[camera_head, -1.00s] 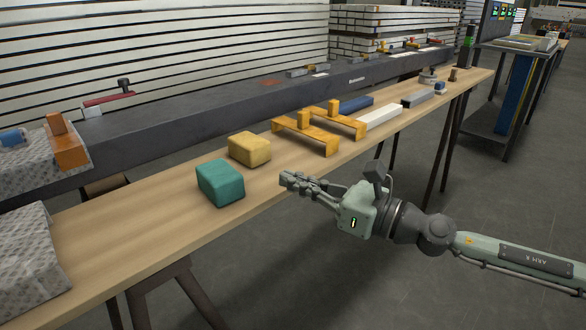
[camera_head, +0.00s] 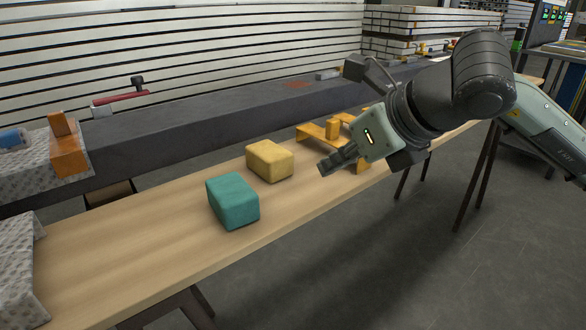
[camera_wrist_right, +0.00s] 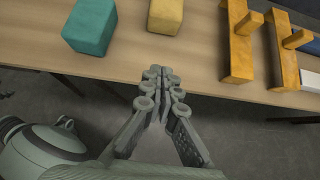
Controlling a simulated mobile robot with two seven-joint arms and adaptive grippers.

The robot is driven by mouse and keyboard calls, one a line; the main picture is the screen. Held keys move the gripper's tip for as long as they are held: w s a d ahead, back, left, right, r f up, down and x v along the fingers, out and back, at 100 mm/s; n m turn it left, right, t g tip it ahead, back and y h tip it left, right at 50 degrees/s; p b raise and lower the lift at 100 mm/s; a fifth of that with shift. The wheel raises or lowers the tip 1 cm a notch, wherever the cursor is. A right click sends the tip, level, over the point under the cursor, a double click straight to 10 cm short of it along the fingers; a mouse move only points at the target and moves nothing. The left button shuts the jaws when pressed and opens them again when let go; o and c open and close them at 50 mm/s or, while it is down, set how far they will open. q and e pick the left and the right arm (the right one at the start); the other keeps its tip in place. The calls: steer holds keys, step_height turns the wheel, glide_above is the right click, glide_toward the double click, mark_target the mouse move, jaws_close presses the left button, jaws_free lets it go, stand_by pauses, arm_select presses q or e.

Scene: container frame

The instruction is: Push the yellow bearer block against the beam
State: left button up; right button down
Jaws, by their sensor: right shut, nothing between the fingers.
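The yellow bearer block (camera_head: 269,161) lies on the wooden bench, close to the long dark grey beam (camera_head: 210,124) behind it. Whether block and beam touch I cannot tell. In the right wrist view the yellow block (camera_wrist_right: 166,15) is at the top, ahead of the fingers. My right gripper (camera_head: 325,170) is shut and empty, to the right of the yellow block and apart from it, near the bench's front edge. Its closed fingertips (camera_wrist_right: 157,72) show in the right wrist view. My left gripper is in neither view.
A teal block (camera_head: 232,202) sits on the bench, left of and nearer than the yellow one. Orange brackets (camera_head: 318,134) lie to the right, partly hidden by my right arm.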

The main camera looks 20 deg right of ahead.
mark_target(283, 177)
steer(key=x, duration=0.9)
steer(key=shift+s, duration=0.15)
steer(key=w, duration=0.1)
steer(key=w+a+p, duration=0.1)
steer(key=shift+w+r, duration=0.1)
steer(key=shift+w, duration=0.15)
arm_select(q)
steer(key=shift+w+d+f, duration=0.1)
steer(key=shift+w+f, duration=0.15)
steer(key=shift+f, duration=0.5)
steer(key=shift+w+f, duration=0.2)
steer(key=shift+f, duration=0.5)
arm_select(e)
steer(key=shift+w+a, duration=0.1)
steer(key=shift+w, duration=0.5)
